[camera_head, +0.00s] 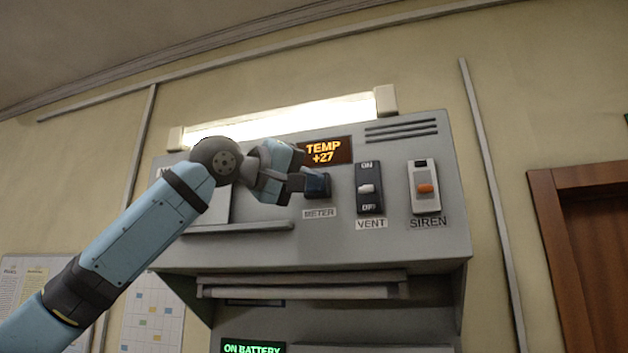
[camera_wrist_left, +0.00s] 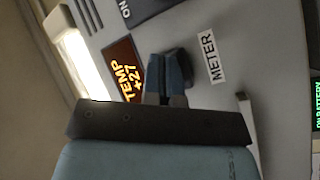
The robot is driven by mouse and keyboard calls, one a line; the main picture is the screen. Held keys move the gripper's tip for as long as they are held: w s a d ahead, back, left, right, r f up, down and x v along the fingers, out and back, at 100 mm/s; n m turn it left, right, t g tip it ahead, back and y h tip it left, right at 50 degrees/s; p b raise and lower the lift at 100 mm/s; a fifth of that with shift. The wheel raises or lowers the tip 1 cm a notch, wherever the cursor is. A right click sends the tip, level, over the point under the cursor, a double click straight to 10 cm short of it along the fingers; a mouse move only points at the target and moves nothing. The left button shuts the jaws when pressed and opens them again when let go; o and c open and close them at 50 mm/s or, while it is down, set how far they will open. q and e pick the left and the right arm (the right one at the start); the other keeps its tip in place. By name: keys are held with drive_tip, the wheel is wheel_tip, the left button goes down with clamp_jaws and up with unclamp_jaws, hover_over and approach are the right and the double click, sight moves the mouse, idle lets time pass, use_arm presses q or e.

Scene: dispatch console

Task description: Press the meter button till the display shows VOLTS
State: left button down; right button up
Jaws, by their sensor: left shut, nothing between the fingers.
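The meter display (camera_head: 323,152) is lit orange and reads TEMP +27. It also shows in the wrist view (camera_wrist_left: 124,77), turned sideways. The dark meter button (camera_head: 319,187) sits below it, above the METER label (camera_head: 319,212). In the wrist view the button (camera_wrist_left: 179,54) is partly hidden behind my fingers. My left gripper (camera_head: 304,184) is shut and empty, its tips right at the button from the left. It shows in the wrist view (camera_wrist_left: 165,85) too. I cannot tell whether the tips touch or press the button. My right gripper is not in view.
Right of the button are the VENT switch (camera_head: 369,188) and the SIREN switch (camera_head: 425,187) with an orange lever. A lit lamp (camera_head: 290,117) runs above the console (camera_head: 400,245). A green ON BATTERY display (camera_head: 252,348) is below. A ledge (camera_head: 240,227) juts out under my wrist.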

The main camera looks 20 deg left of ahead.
use_arm(q)
drive_tip(key=shift+w, duration=0.4)
idle(0.8)
drive_tip(key=shift+s, duration=0.75)
drive_tip(key=s+b, duration=0.2)
drive_tip(key=s, duration=0.3)
drive_tip(key=shift+a+b, duration=0.1)
drive_tip(key=shift+b, duration=0.2)
